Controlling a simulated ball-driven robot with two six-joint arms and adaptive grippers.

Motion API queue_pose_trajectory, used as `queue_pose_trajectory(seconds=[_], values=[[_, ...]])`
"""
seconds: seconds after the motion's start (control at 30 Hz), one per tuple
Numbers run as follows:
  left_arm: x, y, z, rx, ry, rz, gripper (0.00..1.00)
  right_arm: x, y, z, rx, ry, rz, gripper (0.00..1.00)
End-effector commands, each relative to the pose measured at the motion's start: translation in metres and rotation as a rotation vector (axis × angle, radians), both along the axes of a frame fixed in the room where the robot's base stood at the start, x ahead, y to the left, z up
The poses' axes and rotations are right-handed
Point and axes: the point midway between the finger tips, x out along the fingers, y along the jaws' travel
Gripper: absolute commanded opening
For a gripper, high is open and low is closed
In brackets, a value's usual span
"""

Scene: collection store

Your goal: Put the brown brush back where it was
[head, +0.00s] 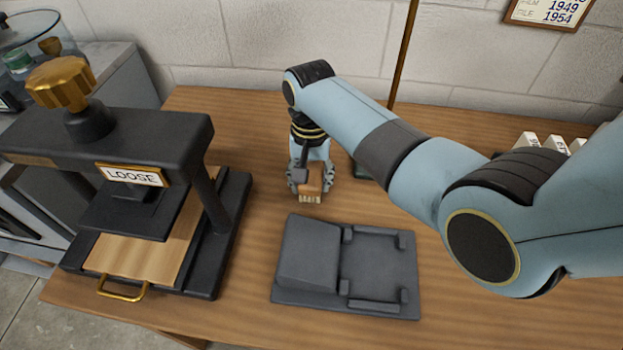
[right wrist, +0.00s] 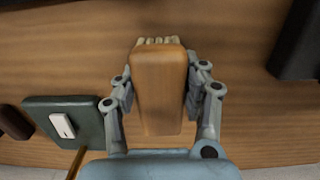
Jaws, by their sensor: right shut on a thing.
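The brown brush (head: 311,191) is in my right gripper (head: 312,178), near the middle of the wooden table in the head view. Its pale bristles point down toward the table; I cannot tell whether they touch it. In the right wrist view the brush's brown wooden block (right wrist: 160,90) sits between both fingers of the right gripper (right wrist: 160,95), with pale bristles showing at its far end. The right gripper is shut on the brush. My left gripper is not in view.
A dark grey holder plate (head: 375,262) lies just in front of the brush. A black press (head: 200,205) labelled LOOSE stands at the left. A dark green base with a white switch (right wrist: 62,125) is beside the gripper. White numbered blocks (head: 545,143) stand at the right back.

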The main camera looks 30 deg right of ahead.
Motion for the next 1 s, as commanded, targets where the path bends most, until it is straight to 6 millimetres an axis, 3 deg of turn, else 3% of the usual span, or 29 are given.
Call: queue_pose_trajectory(seconds=[0.17, 0.2, 0.37, 0.73, 1.0], values=[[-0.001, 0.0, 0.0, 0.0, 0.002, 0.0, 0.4, -0.001, 0.0, -0.003, 0.0, 0.001, 0.0, 0.0], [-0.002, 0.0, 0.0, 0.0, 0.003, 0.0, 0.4, -0.002, 0.0, -0.003, 0.0, 0.001, 0.0, 0.46], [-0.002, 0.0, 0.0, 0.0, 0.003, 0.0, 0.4, -0.001, 0.0, -0.003, 0.0, 0.001, 0.0, 0.67], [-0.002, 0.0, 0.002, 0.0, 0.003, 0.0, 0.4, 0.001, -0.001, 0.007, 0.0, -0.003, 0.0, 0.67], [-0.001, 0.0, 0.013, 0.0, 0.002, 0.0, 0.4, 0.003, -0.001, 0.063, 0.0, -0.005, 0.0, 0.67]])
